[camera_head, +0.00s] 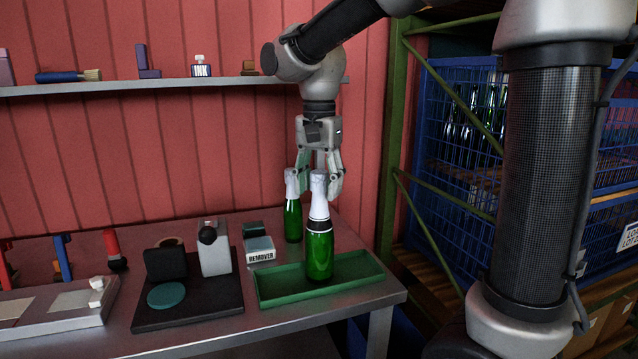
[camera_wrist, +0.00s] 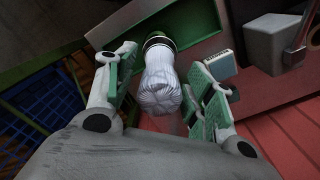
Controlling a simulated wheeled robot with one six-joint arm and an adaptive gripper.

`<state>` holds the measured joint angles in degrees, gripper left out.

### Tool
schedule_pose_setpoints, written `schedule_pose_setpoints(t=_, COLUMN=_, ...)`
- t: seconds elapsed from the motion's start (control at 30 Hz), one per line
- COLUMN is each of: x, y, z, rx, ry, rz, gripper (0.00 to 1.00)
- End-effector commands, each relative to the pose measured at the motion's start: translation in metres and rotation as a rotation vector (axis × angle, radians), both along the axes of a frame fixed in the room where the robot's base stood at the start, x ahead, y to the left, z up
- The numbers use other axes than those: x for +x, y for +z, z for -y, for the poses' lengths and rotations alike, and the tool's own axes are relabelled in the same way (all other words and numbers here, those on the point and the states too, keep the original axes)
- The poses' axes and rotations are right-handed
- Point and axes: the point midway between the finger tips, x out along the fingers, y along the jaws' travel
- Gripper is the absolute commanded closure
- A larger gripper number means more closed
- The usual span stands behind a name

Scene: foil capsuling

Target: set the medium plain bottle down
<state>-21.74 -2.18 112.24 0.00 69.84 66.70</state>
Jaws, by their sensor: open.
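A green bottle (camera_head: 319,256) with a white foil top and a black band stands upright in the green tray (camera_head: 270,302). Its foil top also shows in the wrist view (camera_wrist: 161,80), between the fingers. My gripper (camera_head: 319,187) is open, with its fingers at the height of the foil top and a gap on both sides in the wrist view. A second green bottle (camera_head: 293,222) with a white top stands upright on the table behind and left of the tray. My finger partly overlaps its top. I cannot tell from labels which bottle is the medium plain one.
Left of the tray are a box marked REMOVER (camera_head: 260,250) and a dark board (camera_head: 196,318) carrying a grey-white device (camera_head: 215,255). A shelf (camera_head: 150,86) runs along the red wall. Blue crates (camera_head: 455,150) of bottles stand at right. The table's right edge is near the tray.

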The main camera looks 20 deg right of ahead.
Motion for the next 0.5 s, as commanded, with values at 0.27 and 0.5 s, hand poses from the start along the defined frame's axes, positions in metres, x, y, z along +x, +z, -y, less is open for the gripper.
schedule_pose_setpoints(t=0.27, x=0.001, y=0.022, z=0.0, rx=0.001, ry=0.0, rz=0.004, gripper=0.47)
schedule_pose_setpoints(t=0.5, x=0.001, y=0.077, z=0.0, rx=0.001, ry=0.0, rz=0.004, gripper=0.47)
